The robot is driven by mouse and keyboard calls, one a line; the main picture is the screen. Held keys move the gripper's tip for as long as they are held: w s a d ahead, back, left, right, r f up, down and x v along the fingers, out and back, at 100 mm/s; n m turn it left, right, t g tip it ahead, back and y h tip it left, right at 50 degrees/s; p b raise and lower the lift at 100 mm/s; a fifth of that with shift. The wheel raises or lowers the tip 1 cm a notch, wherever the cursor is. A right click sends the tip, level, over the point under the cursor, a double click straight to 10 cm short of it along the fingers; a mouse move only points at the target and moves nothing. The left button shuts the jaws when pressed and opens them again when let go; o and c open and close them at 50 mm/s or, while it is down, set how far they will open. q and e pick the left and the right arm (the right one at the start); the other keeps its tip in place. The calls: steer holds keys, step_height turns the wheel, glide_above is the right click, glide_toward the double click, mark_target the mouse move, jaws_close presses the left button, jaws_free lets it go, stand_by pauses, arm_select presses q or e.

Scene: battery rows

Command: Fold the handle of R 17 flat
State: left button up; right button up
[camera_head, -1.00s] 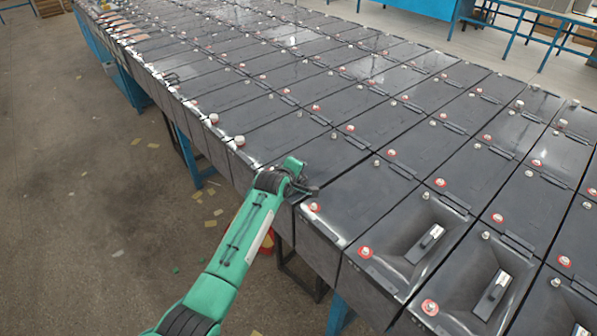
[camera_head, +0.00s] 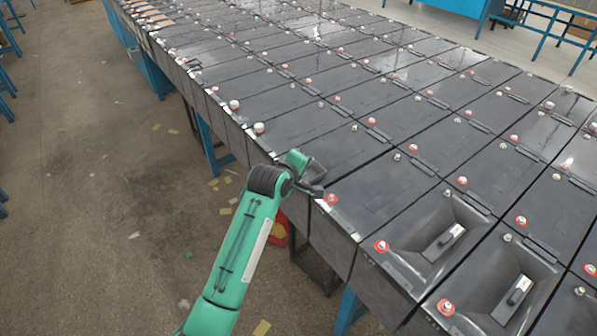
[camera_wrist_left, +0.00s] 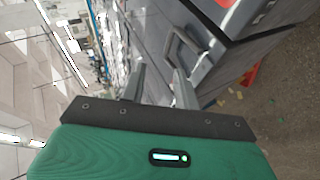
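Long dark grey batteries (camera_head: 375,190) stand in rows on a blue-legged bench, with red and white terminal caps on top. My left gripper (camera_head: 318,180) is at the near edge of the row, beside the front end of one battery. In the left wrist view its two fingers (camera_wrist_left: 158,76) are apart with nothing between them. A dark loop handle (camera_wrist_left: 183,42) stands out from a battery face just beyond the fingertips; I see no contact. I cannot read any number, so I cannot tell which battery is R 17. My right gripper is not in view.
Two batteries at the lower right have sunken tops with small grey-white pieces (camera_head: 444,243) in them. The floor (camera_head: 110,220) left of the bench is open, with scattered yellow scraps. A red-orange object (camera_head: 279,234) lies under the bench edge.

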arm_select(q)
steer(key=shift+v, duration=1.75)
